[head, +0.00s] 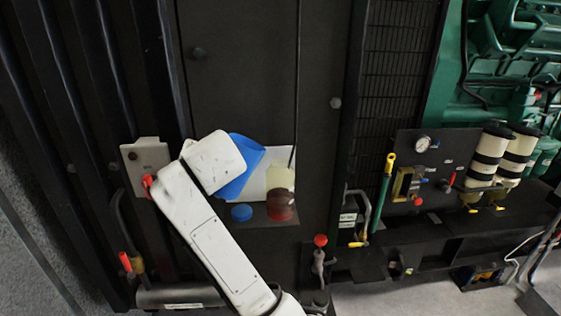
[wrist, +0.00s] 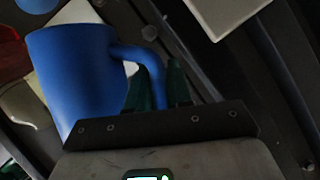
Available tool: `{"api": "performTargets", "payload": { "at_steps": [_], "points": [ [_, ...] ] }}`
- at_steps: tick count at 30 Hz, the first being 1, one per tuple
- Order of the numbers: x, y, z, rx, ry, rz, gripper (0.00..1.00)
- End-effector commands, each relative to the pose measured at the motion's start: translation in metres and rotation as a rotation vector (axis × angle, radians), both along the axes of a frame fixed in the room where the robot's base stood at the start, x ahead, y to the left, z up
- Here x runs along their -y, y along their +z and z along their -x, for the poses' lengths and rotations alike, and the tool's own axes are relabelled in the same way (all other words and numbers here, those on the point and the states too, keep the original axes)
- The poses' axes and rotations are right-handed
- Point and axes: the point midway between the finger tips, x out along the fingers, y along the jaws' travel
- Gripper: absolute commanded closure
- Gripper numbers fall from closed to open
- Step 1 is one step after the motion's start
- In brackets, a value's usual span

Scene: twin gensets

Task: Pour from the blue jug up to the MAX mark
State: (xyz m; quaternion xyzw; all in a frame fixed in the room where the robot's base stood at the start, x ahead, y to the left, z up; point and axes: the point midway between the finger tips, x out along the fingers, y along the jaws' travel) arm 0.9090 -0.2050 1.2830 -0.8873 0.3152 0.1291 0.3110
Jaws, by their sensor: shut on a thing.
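The blue jug (head: 242,168) is tilted to the right in the head view, its upper end close to the top of a clear container. My gripper (wrist: 159,80) is shut on the jug's handle in the wrist view, where the blue jug (wrist: 78,80) fills the left side. The container (head: 281,178) has a pale, yellowish upper part and dark red liquid (head: 281,205) in its lower part. I cannot make out the MAX mark or any stream. My white wrist hides the gripper and part of the jug in the head view.
A blue cap (head: 241,212) lies left of the container on a dark ledge. A white sheet (head: 262,160) is behind the jug. A grey box (head: 146,165) is at left, and a red-knobbed lever (head: 320,242) stands below right of the container. Green machinery (head: 520,60) is farther right.

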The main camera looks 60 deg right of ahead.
Motion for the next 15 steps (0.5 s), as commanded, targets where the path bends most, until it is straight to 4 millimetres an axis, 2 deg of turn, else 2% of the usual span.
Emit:
{"api": "performTargets", "payload": {
  "at_steps": [3, 15],
  "points": [
    [0.009, 0.015, 0.006, 0.046, -0.004, -0.060, 1.00],
    [0.019, 0.038, 0.012, 0.139, -0.002, -0.204, 1.00]
  ]
}}
